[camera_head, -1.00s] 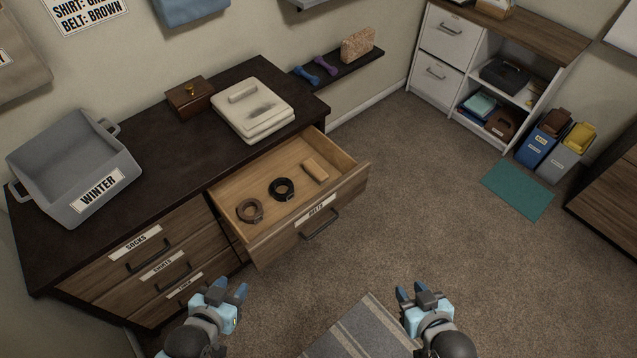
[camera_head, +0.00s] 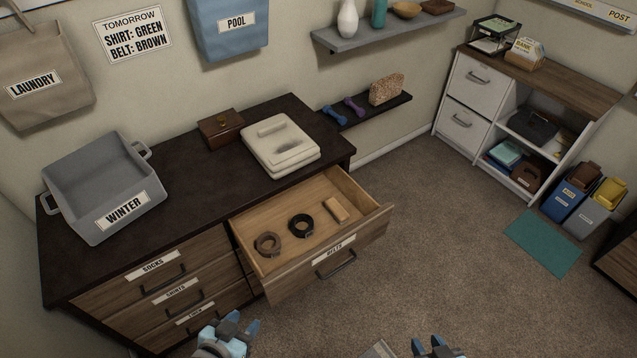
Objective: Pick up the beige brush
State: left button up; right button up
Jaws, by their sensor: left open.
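A small tan block-like item (camera_head: 337,209) lies at the right inside the open belts drawer (camera_head: 352,248). A cream oblong item (camera_head: 271,128) lies on a cream folded stack (camera_head: 285,162) on the dresser top. I cannot tell for sure which of these two is the beige brush. My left gripper (camera_head: 243,324) is open and empty at the bottom edge, in front of the dresser. My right gripper (camera_head: 437,347) looks open and empty at the bottom edge, partly cut off. Both are well apart from both items.
The open drawer juts into the room and also holds a brown belt (camera_head: 267,244) and a black belt (camera_head: 301,226). A grey winter bin (camera_head: 95,190) and a wooden box (camera_head: 221,128) stand on the dresser (camera_head: 200,190).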

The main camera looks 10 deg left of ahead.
aim_at(337, 211)
jog(key=i+l+u, duration=0.3)
jog(key=i+l, duration=0.15)
jog(key=l, duration=0.15)
jog(key=i+l+u, duration=0.25)
jog(key=i+l, duration=0.15)
jog(key=l, duration=0.35)
jog(key=i+l+u, duration=0.15)
jog(key=l, duration=0.2)
jog(key=i+l+u, duration=0.15)
jog(key=l, duration=0.3)
jog(key=i+j, duration=0.05)
